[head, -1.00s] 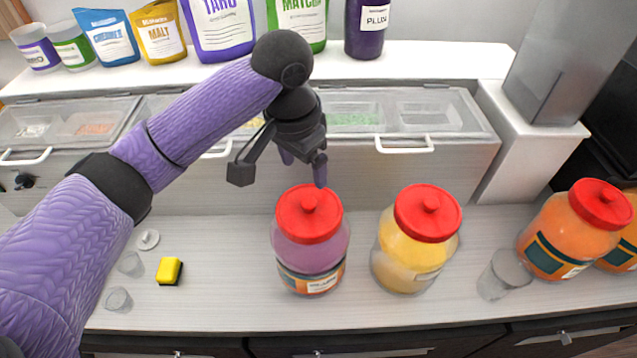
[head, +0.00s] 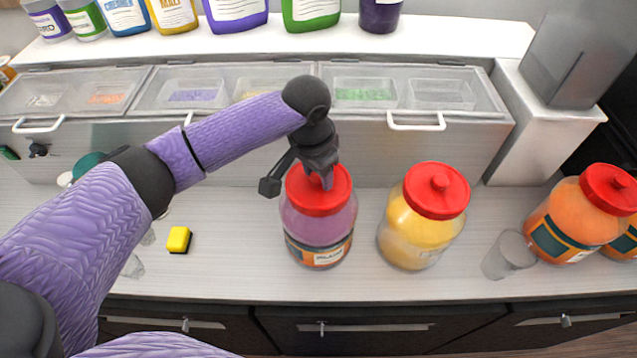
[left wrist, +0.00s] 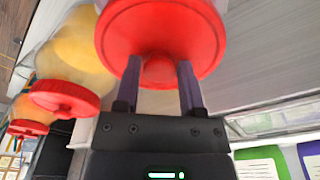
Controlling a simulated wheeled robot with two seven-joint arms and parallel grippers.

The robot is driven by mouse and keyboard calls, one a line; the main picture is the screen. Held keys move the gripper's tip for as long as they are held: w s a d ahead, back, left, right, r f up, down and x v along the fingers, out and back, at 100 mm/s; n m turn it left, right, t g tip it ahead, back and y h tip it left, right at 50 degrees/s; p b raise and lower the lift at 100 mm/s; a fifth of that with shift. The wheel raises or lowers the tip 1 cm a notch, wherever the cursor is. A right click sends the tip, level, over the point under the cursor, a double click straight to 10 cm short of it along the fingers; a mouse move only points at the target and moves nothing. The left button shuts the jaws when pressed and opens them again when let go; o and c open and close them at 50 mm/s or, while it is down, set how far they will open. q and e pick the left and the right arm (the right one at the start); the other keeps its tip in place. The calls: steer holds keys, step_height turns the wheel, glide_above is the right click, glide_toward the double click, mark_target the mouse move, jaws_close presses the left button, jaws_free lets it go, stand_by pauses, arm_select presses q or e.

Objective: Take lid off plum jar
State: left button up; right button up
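The plum jar (head: 318,222) is a clear jar with purple contents and a red lid (head: 297,200). It stands upright on the counter, and the lid sits on it. My left gripper (head: 325,181) is above the lid, pointing down and covering its knob in the head view. In the left wrist view, the lid (left wrist: 165,30) fills the upper middle. Its round knob (left wrist: 159,72) lies between the two fingers of my left gripper (left wrist: 159,82). The fingers are apart, with a narrow gap seeming to show beside the knob. My right gripper is not in view.
A yellow jar with a red lid (head: 437,190) stands close to the right. A clear cup (head: 508,256) and orange jars (head: 575,222) are further right. A yellow sponge (head: 179,239) lies to the left. A topping bin unit (head: 330,148) runs behind the jars.

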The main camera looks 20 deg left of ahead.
arm_select(q)
jaws_close()
steer(key=shift+r, duration=0.1)
